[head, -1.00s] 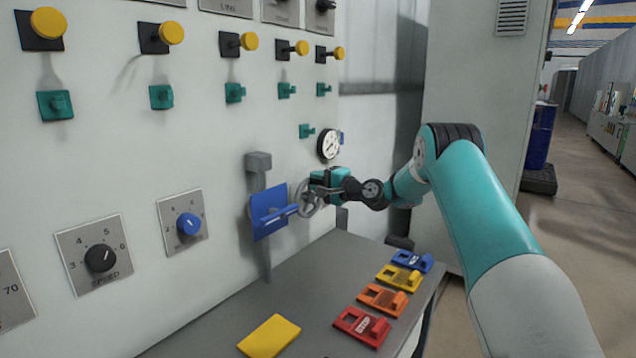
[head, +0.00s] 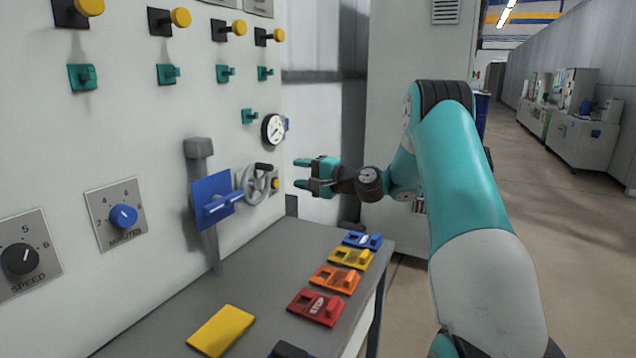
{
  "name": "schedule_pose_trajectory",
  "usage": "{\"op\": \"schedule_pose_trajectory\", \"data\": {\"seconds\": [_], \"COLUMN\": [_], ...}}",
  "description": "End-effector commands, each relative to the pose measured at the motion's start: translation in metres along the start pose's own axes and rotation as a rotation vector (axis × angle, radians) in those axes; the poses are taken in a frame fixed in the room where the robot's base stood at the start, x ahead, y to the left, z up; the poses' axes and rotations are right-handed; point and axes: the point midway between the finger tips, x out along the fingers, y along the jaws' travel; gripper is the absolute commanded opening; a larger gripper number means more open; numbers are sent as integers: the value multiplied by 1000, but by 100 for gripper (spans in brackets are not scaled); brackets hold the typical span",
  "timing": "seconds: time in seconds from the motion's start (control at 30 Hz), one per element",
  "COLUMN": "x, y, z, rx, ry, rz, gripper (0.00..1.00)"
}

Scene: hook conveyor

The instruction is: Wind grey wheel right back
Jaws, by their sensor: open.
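The grey wheel (head: 257,184) is a spoked handwheel on the machine's panel, right of the blue plate and below the gauge. A dark handle knob (head: 264,167) shows at its upper rim. My gripper (head: 298,173) is to the right of the wheel, its two teal fingers pointing left toward the panel. The fingers are apart, with nothing between them. A gap shows between the fingertips and the wheel's rim.
The blue plate (head: 212,196) with its lever stands just left of the wheel. A gauge (head: 273,129) is above it. Below, the grey table (head: 255,275) bears blue, yellow, orange and red tags and a flat yellow plate (head: 222,330).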

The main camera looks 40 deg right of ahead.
Motion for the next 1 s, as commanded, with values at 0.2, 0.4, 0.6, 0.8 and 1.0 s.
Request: {"op": "schedule_pose_trajectory", "data": {"seconds": [0.2, 0.4, 0.6, 0.8, 1.0], "x": [-38, -48, -49, -48, -48], "y": [1, 0, -1, 0, 0], "z": [-1, 0, 0, 0, 0], "rx": [0, 0, 0, 0, 0], "ry": [2, 0, -1, -1, -1], "rz": [-1, -1, -1, 0, 0], "gripper": [48, 48, 48, 48, 48]}}
